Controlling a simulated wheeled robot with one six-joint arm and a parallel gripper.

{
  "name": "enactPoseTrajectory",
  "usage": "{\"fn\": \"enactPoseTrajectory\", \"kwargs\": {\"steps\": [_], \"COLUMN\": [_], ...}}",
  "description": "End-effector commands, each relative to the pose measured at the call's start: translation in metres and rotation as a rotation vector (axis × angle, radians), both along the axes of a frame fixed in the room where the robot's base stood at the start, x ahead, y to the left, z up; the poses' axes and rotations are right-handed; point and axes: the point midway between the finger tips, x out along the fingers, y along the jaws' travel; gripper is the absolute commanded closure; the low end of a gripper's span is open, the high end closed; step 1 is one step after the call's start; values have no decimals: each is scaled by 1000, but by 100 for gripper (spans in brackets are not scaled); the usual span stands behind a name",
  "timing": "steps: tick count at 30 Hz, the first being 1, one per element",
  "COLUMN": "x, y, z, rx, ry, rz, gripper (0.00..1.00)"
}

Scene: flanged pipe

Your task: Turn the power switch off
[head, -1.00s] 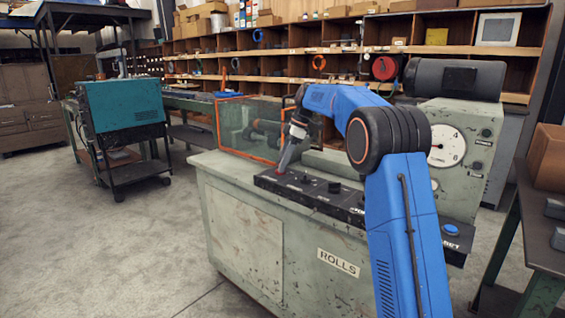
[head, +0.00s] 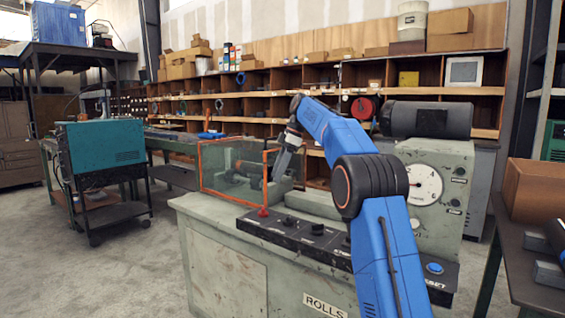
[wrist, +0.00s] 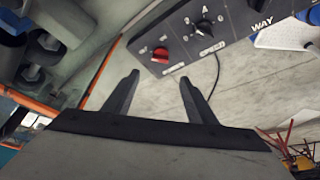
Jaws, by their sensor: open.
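A red switch knob (head: 263,212) sits at the left end of the black control panel (head: 292,232) on the grey-green test bench. It also shows in the wrist view (wrist: 160,54), beside a black rotary knob (wrist: 204,27). The small labels around the red knob are too blurred to read. My gripper (head: 279,172) is above the panel, apart from the knob. In the wrist view my gripper (wrist: 159,78) has its two fingers spread with nothing between them, and the red knob lies beyond the fingertips.
An orange-edged clear guard box (head: 230,168) stands on the bench beside my gripper. A round dial (head: 424,185) and a blue button (head: 434,268) are at the right. A dark table with boxes (head: 535,190) stands at far right.

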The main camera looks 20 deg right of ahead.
Motion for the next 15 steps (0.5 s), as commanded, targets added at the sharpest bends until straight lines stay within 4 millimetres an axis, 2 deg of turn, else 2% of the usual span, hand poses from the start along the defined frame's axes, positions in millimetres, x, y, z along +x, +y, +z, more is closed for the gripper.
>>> {"fn": "enactPoseTrajectory", "kwargs": {"steps": [3, 7, 15], "x": [0, -1, -2], "y": [-9, -14, -17], "z": [18, 31, 40], "rx": [0, 0, 0], "ry": [-2, -1, 1], "rz": [-1, -1, -1], "gripper": [48, 48, 48]}}
